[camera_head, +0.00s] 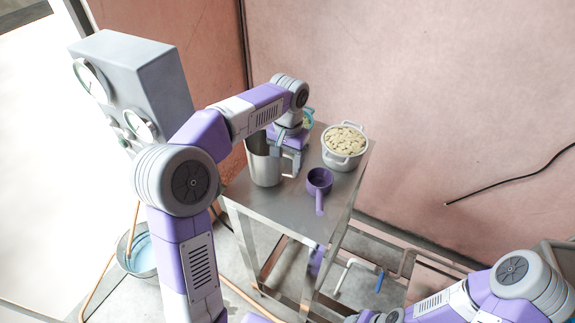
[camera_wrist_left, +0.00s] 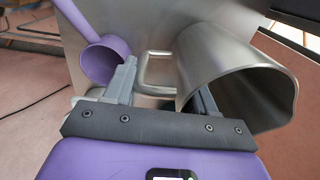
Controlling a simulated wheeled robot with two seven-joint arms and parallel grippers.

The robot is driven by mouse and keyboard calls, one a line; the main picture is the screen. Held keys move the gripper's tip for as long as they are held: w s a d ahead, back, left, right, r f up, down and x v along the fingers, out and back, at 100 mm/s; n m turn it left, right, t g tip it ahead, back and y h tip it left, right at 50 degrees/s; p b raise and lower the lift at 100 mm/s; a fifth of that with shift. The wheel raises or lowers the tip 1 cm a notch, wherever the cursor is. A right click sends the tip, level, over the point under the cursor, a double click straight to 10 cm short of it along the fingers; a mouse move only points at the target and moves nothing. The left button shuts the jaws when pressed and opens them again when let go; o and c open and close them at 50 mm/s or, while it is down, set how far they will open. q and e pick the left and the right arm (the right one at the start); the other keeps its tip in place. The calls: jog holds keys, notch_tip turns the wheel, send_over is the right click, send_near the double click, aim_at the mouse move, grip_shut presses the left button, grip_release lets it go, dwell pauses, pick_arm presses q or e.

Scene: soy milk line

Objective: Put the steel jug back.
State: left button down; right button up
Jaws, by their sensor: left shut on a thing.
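The steel jug (camera_head: 263,165) is upright at the left part of the steel table (camera_head: 300,210), its base at or just above the top; I cannot tell if it touches. My left gripper (camera_head: 281,145) comes from above and behind and is shut on the jug's handle. In the left wrist view the jug (camera_wrist_left: 225,70) opens toward the lower right, and its handle (camera_wrist_left: 155,72) shows between the fingers (camera_wrist_left: 165,95).
A purple scoop (camera_head: 319,180) lies right of the jug, its handle toward the front edge. A white pot of beans (camera_head: 345,140) stands at the table's back right. A grey box with gauges (camera_head: 135,85) stands at left. A bucket (camera_head: 142,256) is on the floor.

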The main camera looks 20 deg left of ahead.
pick_arm(q)
jog(key=shift+w+f, duration=0.1)
jog(key=shift+f, duration=0.85)
jog(key=shift+f, duration=0.2)
jog(key=shift+c, duration=1.8)
grip_release()
notch_tip(320, 180, up, 12)
jog(key=p, duration=0.2)
jog(key=shift+r+p, duration=0.25)
jog(key=shift+p, duration=0.15)
